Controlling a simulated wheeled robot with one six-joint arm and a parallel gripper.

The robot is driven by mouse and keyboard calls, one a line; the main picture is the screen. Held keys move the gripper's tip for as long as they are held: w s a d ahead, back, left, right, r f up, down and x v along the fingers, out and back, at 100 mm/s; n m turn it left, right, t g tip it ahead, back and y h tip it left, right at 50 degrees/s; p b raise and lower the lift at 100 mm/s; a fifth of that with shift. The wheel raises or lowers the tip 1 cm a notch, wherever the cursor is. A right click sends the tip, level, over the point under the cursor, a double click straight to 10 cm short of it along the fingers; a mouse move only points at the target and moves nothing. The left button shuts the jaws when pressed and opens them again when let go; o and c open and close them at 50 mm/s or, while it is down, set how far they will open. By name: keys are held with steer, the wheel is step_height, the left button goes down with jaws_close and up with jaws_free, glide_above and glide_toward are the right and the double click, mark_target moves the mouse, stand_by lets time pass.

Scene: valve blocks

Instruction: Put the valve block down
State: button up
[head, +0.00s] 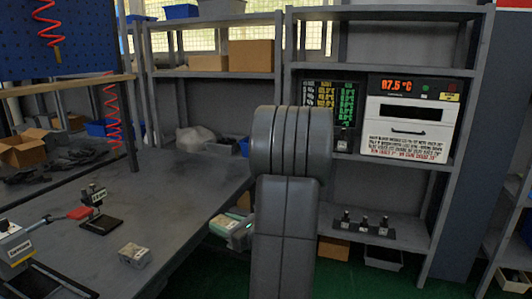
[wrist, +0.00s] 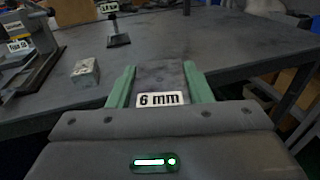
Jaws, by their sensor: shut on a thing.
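My gripper (wrist: 160,82) has green fingers on both sides of a grey valve block (wrist: 158,72) labelled "6 mm" and is shut on it. In the head view my gripper (head: 240,238) is at the right edge of the grey workbench (head: 180,185), with the held block (head: 222,222) partly visible and my arm covering much around it. I cannot tell whether the block touches the bench. A second pale block (head: 134,255) lies on the bench to the left; it also shows in the wrist view (wrist: 86,72).
A small labelled stand (head: 100,218) and a press-like fixture (head: 18,255) with a red handle are on the bench at left. A shelf rack (head: 400,225) at right carries an oven (head: 408,118) and several small fixtures. Bare bench top lies between the pale block and my gripper.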

steer(key=w+d+f+m+t+h, duration=0.65)
steer(key=d+f+h, duration=0.25)
steer(key=d+f, duration=0.15)
step_height(320, 180, up, 13)
steer(key=d+m+p, duration=0.1)
steer(key=p, duration=1.1)
steer(key=shift+s, duration=0.3)
steer(key=shift+f, duration=0.15)
